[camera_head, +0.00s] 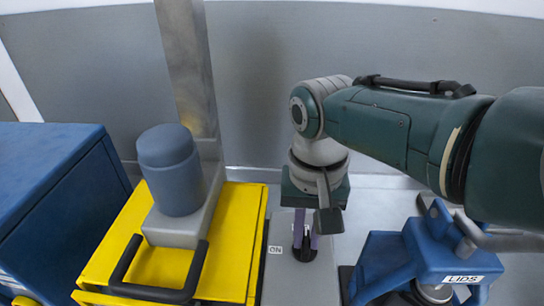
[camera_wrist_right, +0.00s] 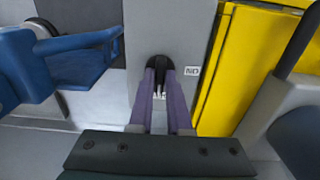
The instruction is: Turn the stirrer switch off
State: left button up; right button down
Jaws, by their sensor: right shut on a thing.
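The stirrer switch (camera_head: 307,254) is a small black knob on a grey box (camera_head: 300,285), with a white "ON" label on its left in the head view. It also shows in the right wrist view (camera_wrist_right: 158,61), with the label appearing upside down on its right. My right gripper (camera_head: 305,243) points down at it, and its two purple fingers (camera_wrist_right: 160,78) are closed on the knob. The fingers hide part of the knob and a second label between them, so the knob's exact angle is unclear. My left gripper is not in view.
A yellow unit (camera_head: 240,235) with a black handle (camera_head: 150,291) and a blue-grey motor (camera_head: 172,175) stands left of the switch box. A blue holder marked "LIDS" (camera_head: 430,255) stands close on the right. A blue cabinet (camera_head: 50,190) is at far left.

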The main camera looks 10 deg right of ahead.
aim_at(306, 240)
jog(key=c, duration=0.9)
grip_release()
jog(key=shift+o, duration=0.2)
jog(key=shift+r+p, duration=0.35)
jog(key=shift+r, duration=0.05)
notch_tip(306, 240, up, 9)
jog(key=p, duration=0.2)
jog(key=shift+p, duration=0.4)
